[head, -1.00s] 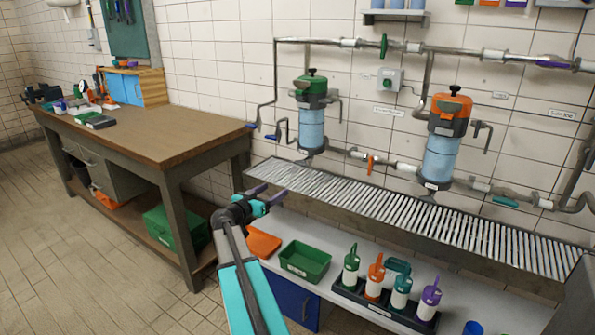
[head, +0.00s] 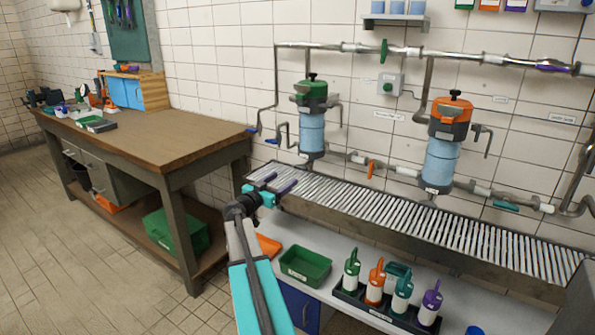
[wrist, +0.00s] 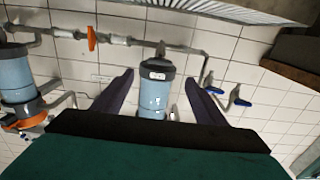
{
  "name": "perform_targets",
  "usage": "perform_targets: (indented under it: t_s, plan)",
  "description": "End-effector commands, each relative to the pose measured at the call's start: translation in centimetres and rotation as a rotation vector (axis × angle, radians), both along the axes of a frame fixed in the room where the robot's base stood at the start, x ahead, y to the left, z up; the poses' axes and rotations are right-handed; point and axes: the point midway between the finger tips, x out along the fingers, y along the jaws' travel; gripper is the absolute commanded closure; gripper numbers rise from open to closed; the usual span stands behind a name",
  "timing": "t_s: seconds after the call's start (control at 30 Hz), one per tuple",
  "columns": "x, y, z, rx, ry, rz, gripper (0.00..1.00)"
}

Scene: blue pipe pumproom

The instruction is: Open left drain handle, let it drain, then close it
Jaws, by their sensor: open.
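Two blue handles hang on thin pipes left of the green-topped filter (head: 312,128). One handle (head: 252,130) is further left; the other (head: 271,140) is closer to the filter. I cannot read which is the drain handle. The wrist view, upside down, shows both at right, one blue handle (wrist: 215,90) nearer the filter and another (wrist: 242,102) further out. The filter's blue body (wrist: 152,95) appears between my fingers, some distance beyond them. My gripper (head: 277,183) is open and empty, over the left end of the grating and below the handles, apart from them.
A metal drain grating (head: 400,215) runs below the filters. A second filter with an orange top (head: 441,150) stands right, with an orange lever (head: 371,168) on the pipe between. A wooden workbench (head: 150,135) stands left. Bottles (head: 375,280) and a green tray (head: 305,265) are below.

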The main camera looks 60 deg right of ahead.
Motion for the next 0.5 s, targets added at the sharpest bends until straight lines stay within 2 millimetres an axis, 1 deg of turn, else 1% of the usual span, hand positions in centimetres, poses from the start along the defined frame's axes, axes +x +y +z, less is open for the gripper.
perform_targets:
  t_s: [0.03, 0.1, 0.5]
  plan:
    - [0.1, -0.8, 0.1, 0.0, 0.0, -0.002, 0.34]
    - [0.0, -1.7, 0.1, 0.0, 0.0, -0.003, 0.34]
    - [0.0, -6.7, 0.0, 0.001, 0.0, -0.002, 0.34]
